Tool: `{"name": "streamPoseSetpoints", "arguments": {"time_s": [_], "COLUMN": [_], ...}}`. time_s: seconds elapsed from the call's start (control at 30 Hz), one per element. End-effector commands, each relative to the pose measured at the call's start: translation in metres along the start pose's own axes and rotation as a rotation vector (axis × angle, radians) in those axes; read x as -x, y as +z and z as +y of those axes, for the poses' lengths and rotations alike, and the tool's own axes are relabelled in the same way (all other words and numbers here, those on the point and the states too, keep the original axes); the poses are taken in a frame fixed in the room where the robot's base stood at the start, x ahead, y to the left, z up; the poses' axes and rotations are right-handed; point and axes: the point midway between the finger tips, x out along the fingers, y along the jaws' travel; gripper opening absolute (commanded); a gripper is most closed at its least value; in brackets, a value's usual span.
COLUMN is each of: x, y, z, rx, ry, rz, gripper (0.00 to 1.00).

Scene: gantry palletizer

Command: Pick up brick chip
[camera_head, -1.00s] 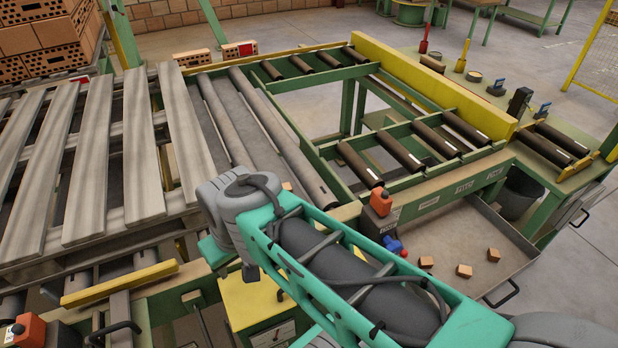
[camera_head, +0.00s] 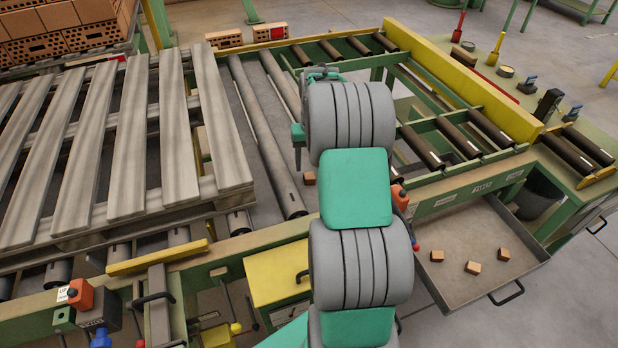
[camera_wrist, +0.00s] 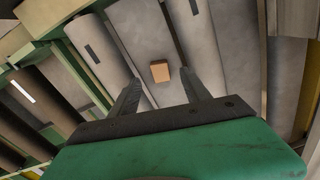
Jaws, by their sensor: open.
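A small tan-orange brick chip (camera_wrist: 160,71) lies on a grey surface between two long grey rollers in the wrist view, just beyond my fingertips and roughly midway between them. In the head view what looks like the same brick chip (camera_head: 309,178) shows beside my arm. My gripper (camera_wrist: 161,88) is open and empty, its two dark fingers apart and clear of the chip. Other brick chips lie in the grey metal tray (camera_head: 462,297): one chip (camera_head: 437,255) at left, one (camera_head: 472,267) in the middle and one (camera_head: 503,254) at right.
Long grey rollers (camera_head: 262,130) run beside the wooden pallet (camera_head: 130,170). An orange control box (camera_head: 399,196) stands close to my arm's right. A yellow beam (camera_head: 460,80) borders the dark rollers. A yellow cabinet (camera_head: 278,275) stands in front.

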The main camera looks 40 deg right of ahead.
Motion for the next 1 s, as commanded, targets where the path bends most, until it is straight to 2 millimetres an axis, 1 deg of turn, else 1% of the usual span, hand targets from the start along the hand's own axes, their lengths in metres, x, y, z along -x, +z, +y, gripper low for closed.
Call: {"name": "streamPoseSetpoints", "arguments": {"time_s": [0.17, 0.3, 0.4, 0.57, 1.0], "x": [-0.025, -0.05, -0.056, -0.057, -0.056], "y": [0.003, 0.002, 0.002, 0.002, 0.002], "z": [0.0, -0.001, -0.001, 0.0, 0.0], "rx": [0.001, 0.003, 0.003, 0.003, 0.002], "ry": [0.0, 0.0, 0.0, 0.0, 0.0], "rz": [-0.005, -0.003, 0.001, 0.001, 0.001], "gripper": [0.55, 0.55, 0.55, 0.55, 0.19]}}
